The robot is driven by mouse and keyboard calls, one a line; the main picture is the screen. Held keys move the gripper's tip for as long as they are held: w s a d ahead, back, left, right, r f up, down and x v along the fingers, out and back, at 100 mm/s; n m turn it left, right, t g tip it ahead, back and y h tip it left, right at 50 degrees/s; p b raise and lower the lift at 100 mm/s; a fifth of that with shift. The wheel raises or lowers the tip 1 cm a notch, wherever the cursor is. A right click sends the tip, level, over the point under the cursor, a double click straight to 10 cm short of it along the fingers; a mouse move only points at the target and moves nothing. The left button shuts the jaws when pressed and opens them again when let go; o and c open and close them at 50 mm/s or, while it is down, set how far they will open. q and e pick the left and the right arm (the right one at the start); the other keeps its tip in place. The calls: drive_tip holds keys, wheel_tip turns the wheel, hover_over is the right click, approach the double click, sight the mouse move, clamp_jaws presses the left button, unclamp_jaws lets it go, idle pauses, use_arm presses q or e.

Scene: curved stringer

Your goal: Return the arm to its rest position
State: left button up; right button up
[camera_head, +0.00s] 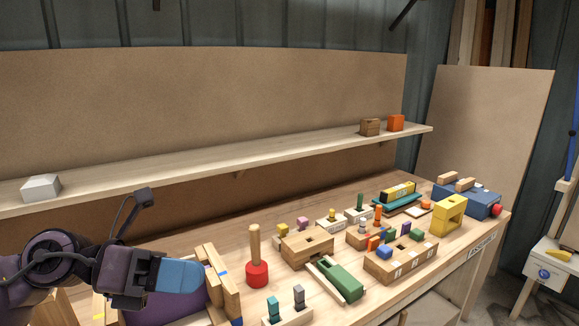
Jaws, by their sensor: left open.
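My left arm comes in from the lower left. My left gripper (180,276) has blue fingertips pointing right, beside a light wooden block stack (222,280) on the workbench (205,235). Nothing shows between its fingers, and it is open. From this side the fingers overlap, so the gap is hidden. A purple object (165,310) lies below the gripper, partly covered by it. My right gripper is not in view.
A red-based wooden peg (256,272) stands right of the block stack. Several wooden blocks and toys, a green block (340,280) and a blue vise (470,198) crowd the bench. A shelf (230,153) above holds a white block (41,187).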

use_arm(q)
drive_tip(key=w+a+f+n+t+y, duration=0.1)
drive_tip(key=a+f+n+t+y, duration=0.35)
drive_tip(key=n, duration=0.75)
drive_tip(key=w+a+f+n+t+y, duration=0.1)
drive_tip(key=a+f+n+t+y, duration=0.4)
drive_tip(key=n, duration=0.7)
drive_tip(key=a+f+n+t+y, duration=0.2)
drive_tip(key=a+n+t+y, duration=0.2)
drive_tip(key=n+t+y, duration=0.55)
drive_tip(key=s+f+n+g+h, duration=0.2)
drive_tip(key=s+f+n+g, duration=0.9)
drive_tip(key=s+f+g, duration=0.75)
drive_tip(key=w+f+t+b, duration=0.2)
drive_tip(key=f+t+b, duration=0.2)
drive_tip(key=f, duration=0.6)
drive_tip(key=w+f+t+h+b, duration=0.1)
drive_tip(key=w+f+t+b, duration=0.2)
drive_tip(key=f, duration=0.6)
drive_tip(key=shift+w+f+m+t+b, duration=0.2)
drive_tip(key=shift+f+m+t+b, duration=0.25)
drive_tip(key=shift+t+b, duration=0.45)
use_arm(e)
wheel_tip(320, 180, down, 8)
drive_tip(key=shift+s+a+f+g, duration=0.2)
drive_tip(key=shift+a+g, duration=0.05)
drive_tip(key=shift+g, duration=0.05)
